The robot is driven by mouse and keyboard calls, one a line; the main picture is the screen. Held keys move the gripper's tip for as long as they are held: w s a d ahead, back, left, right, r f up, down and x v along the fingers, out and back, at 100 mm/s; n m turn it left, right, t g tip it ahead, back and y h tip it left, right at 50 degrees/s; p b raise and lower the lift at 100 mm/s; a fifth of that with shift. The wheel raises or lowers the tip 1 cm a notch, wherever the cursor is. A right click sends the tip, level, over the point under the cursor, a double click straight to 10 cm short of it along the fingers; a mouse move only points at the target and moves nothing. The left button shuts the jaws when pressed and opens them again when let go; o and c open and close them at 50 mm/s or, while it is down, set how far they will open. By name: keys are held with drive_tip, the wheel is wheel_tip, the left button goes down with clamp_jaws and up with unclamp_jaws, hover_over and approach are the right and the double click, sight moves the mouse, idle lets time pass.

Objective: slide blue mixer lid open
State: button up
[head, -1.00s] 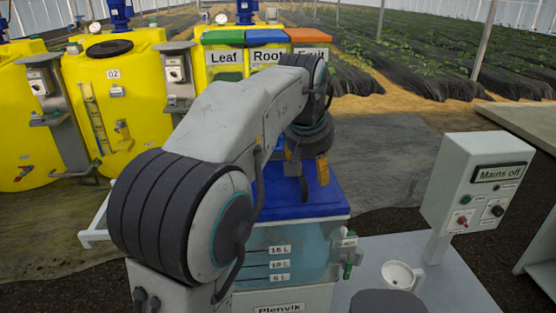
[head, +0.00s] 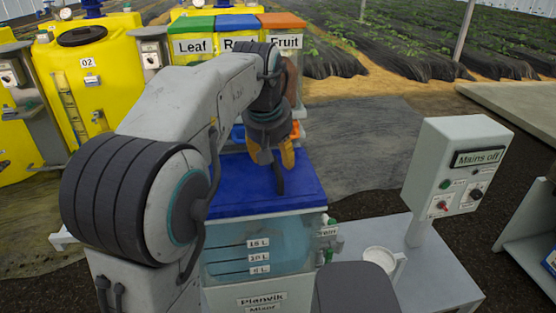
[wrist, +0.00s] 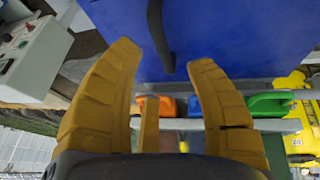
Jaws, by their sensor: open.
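The blue lid (head: 300,188) lies flat on the mixer (head: 225,268) and appears to cover its top. A dark curved handle (head: 279,180) stands on the lid. My gripper (head: 271,158) is above the lid, close to the handle, with its orange fingers pointing down. In the wrist view the blue lid (wrist: 240,35) fills the top, and the handle (wrist: 160,38) stands between the directions of the two spread fingers. My gripper (wrist: 165,60) is open and empty there. I cannot tell whether a finger touches the handle. My arm hides the lid's left side in the head view.
Leaf, Root and Fruit bins, with green, blue and orange lids (head: 282,20), stand behind the mixer. Yellow tanks (head: 95,80) stand at the left.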

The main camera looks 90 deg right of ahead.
sight(278, 167)
drive_tip(key=shift+x, duration=2.65)
clamp_jaws()
